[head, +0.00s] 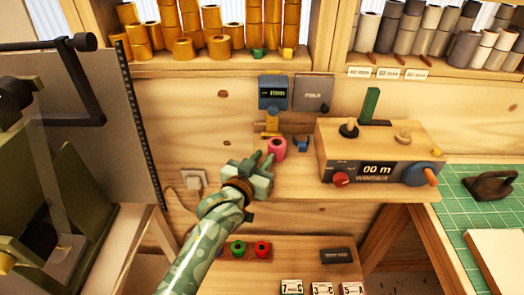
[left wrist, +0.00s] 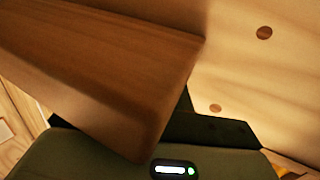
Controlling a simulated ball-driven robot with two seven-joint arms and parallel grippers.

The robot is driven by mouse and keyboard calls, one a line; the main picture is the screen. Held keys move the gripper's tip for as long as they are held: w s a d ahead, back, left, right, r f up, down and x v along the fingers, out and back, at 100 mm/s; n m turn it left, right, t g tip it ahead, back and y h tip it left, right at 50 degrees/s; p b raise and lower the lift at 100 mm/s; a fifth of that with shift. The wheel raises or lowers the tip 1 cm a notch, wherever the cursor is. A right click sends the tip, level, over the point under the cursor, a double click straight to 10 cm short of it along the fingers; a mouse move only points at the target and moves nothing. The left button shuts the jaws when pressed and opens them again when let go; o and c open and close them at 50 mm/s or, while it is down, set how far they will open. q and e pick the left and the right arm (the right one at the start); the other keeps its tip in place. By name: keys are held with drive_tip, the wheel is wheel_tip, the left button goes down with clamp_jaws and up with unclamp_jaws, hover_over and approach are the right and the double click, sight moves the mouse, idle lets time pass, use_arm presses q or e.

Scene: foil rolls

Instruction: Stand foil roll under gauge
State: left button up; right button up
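A pink-red foil roll (head: 277,148) stands upright on the wooden bench by the back wall, its hollow core facing up. The blue gauge (head: 273,92) with a lit display is mounted on the wall above it. A yellow part (head: 271,124) and a wooden bracket show between gauge and roll. My green left gripper (head: 262,158) is just left of the roll, its fingertips a little apart and close to it; contact is unclear. The left wrist view shows a wooden board edge (left wrist: 150,85) close up and no roll. My right gripper is out of view.
A wooden winder box (head: 375,155) with knobs stands to the right on the bench. A small blue piece (head: 302,145) lies right of the roll. Shelves above hold several gold and grey rolls. A lower shelf holds red and green spools (head: 238,249). A green mat (head: 455,215) is far right.

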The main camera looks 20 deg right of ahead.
sight(262, 158)
use_arm(q)
drive_tip(key=shift+w+d+b, duration=0.25)
drive_tip(key=shift+w+b, duration=0.15)
drive_tip(key=shift+w, duration=0.45)
drive_tip(key=shift+w+d+b, duration=0.25)
drive_tip(key=shift+w+b, duration=0.15)
drive_tip(key=shift+w, duration=0.45)
drive_tip(key=shift+s+a+r+p, duration=0.1)
drive_tip(key=shift+p, duration=0.2)
drive_tip(key=p+v, duration=0.3)
drive_tip(key=shift+s+a, duration=0.1)
drive_tip(key=s+a+p, duration=0.2)
drive_tip(key=p, duration=0.1)
drive_tip(key=shift+s+a+f, duration=0.1)
drive_tip(key=shift+s+f, duration=0.15)
drive_tip(key=shift+s, duration=0.1)
